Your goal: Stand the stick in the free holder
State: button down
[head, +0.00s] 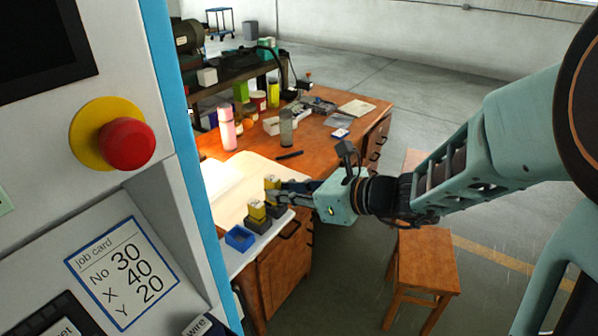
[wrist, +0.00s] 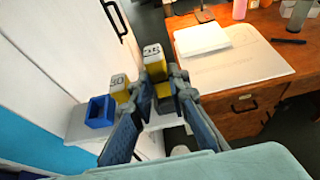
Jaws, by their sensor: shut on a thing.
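My gripper (head: 281,195) is shut on a yellow stick (head: 271,184) with a grey, numbered top. The same stick (wrist: 153,62) stands between my fingertips (wrist: 160,77) in the wrist view, roughly upright. Dark grey shows below it; I cannot tell whether its foot sits in a holder. A second yellow stick (head: 256,209), marked 30 in the wrist view (wrist: 120,88), stands in a dark holder (head: 257,224) just left of the held one. A blue open holder (head: 239,237) is empty, further left; it also shows in the wrist view (wrist: 99,111).
The holders stand on a pale ledge (wrist: 82,132) beside the wooden desk (head: 345,122). A white machine panel with a red button (head: 127,143) is close on the left. A pink bottle (head: 227,127) and a grey cup (head: 287,128) stand further back. A stool (head: 424,258) is at right.

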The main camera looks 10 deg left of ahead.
jog(key=shift+f+b, duration=0.6)
jog(key=shift+b, duration=0.1)
jog(key=c, duration=1.8)
grip_release()
jog(key=shift+c, duration=0.2)
jog(key=shift+r, duration=0.1)
jog(key=shift+r+p, duration=0.6)
jog(key=shift+p, duration=0.2)
jog(key=v, duration=1.2)
